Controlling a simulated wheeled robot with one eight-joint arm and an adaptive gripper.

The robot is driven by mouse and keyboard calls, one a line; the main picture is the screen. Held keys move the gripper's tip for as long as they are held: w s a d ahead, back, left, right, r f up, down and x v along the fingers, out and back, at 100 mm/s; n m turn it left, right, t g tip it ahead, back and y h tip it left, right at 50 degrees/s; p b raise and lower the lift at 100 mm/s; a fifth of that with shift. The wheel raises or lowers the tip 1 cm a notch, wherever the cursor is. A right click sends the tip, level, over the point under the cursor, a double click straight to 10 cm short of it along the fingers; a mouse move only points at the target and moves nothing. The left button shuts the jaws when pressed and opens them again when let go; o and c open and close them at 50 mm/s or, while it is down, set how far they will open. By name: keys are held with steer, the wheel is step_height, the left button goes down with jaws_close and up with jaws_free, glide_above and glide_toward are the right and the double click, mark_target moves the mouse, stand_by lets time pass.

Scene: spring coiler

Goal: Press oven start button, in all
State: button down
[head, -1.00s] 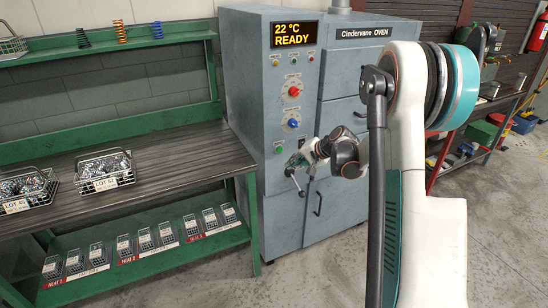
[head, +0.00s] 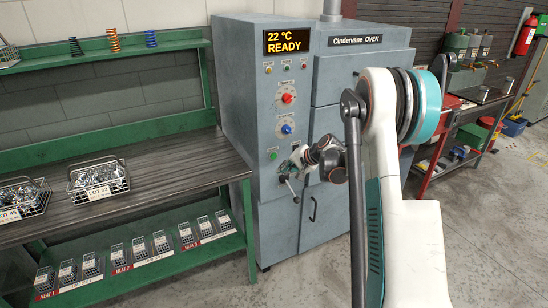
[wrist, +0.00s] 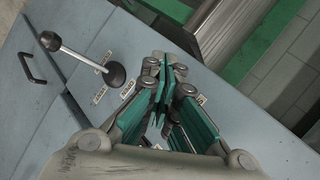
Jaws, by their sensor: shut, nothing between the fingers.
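The grey-blue oven (head: 350,80) stands upright, its display (head: 291,41) reading "22 °C READY". On its front panel are a red knob (head: 287,98), a blue knob (head: 286,129) and a small green button (head: 273,155) low on the left. I cannot read the button's label. My gripper (head: 286,168) is close to the panel, a little right of and below the green button. In the wrist view my gripper (wrist: 166,78) is shut and empty; its fingers cover part of the panel, and no green button can be made out there.
A lever with a dark ball end (wrist: 50,41) sticks out from the oven beside my gripper. A door handle (wrist: 29,68) is further left in the wrist view. A green workbench (head: 228,170) with wire baskets (head: 98,180) stands left of the oven. Grey floor is clear in front.

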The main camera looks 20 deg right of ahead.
steer(key=shift+w+a, duration=0.1)
steer(key=shift+w, duration=2.45)
steer(key=shift+w, duration=0.15)
steer(key=shift+w, duration=0.25)
steer(key=shift+w, duration=0.4)
steer(key=shift+s, duration=0.85)
steer(key=s+b, duration=0.1)
steer(key=s, duration=0.4)
stand_by(0.5)
